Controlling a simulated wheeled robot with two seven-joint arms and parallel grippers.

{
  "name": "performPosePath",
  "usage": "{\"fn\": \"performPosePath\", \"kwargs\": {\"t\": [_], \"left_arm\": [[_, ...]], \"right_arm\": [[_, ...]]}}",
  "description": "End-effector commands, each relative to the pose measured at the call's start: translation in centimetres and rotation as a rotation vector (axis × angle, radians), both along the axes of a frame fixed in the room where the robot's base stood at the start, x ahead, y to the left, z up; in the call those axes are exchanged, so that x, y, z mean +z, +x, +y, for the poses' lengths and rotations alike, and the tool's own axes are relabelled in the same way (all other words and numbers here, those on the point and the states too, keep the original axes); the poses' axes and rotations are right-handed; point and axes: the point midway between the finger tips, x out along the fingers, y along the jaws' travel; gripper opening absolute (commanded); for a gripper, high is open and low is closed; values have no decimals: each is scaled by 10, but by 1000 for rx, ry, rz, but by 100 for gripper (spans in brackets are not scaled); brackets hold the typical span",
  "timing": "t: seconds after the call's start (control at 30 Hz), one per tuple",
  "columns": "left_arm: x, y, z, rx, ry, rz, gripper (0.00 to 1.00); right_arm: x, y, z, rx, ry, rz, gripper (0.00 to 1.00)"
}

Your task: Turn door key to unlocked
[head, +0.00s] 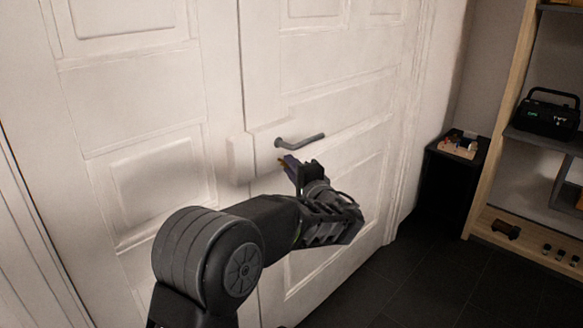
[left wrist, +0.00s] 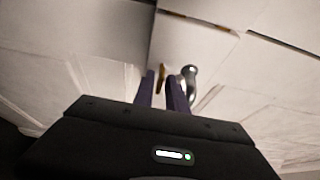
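The white double door (head: 330,105) fills the left and middle of the head view. Its grey lever handle (head: 300,141) points right and also shows in the left wrist view (left wrist: 190,82). A brass key (head: 281,161) sits in the door just below the handle; it also shows in the left wrist view (left wrist: 162,77). My left gripper (head: 289,164) is at the key. In the left wrist view its two dark fingers (left wrist: 162,88) are apart, with the key between or just beyond their tips. I cannot tell whether they touch it. My right gripper is in neither view.
A raised white lock block (head: 241,158) sits left of the handle. To the right stand a small black side table (head: 440,175) with small items on it and a wooden shelf unit (head: 497,120) holding a black radio-like box (head: 547,117). Dark floor (head: 400,280) is clear at the lower right.

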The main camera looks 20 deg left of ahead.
Motion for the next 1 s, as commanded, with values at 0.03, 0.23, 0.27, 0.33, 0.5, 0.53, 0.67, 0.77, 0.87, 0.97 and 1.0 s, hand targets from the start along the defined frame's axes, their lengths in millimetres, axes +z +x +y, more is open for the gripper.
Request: {"fn": "performPosePath", "kwargs": {"t": [0.03,0.23,0.27,0.33,0.5,0.53,0.67,0.77,0.87,0.97,1.0], "left_arm": [[0,0,0,0,0,0,12],[0,0,0,0,0,0,0],[0,0,0,0,0,0,0],[0,0,0,0,0,0,0],[0,0,0,0,-1,1,0],[0,0,0,0,-1,1,0],[0,0,0,0,-1,1,0],[0,0,0,0,1,4,0],[1,0,0,1,4,15,0],[2,0,0,1,12,39,0],[2,0,0,1,16,50,0]], "right_arm": [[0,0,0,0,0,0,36],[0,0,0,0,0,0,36],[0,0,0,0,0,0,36],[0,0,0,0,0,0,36],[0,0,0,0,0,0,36],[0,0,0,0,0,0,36],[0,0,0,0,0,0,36],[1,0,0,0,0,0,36],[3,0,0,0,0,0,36],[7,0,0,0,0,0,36],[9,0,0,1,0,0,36]]}}
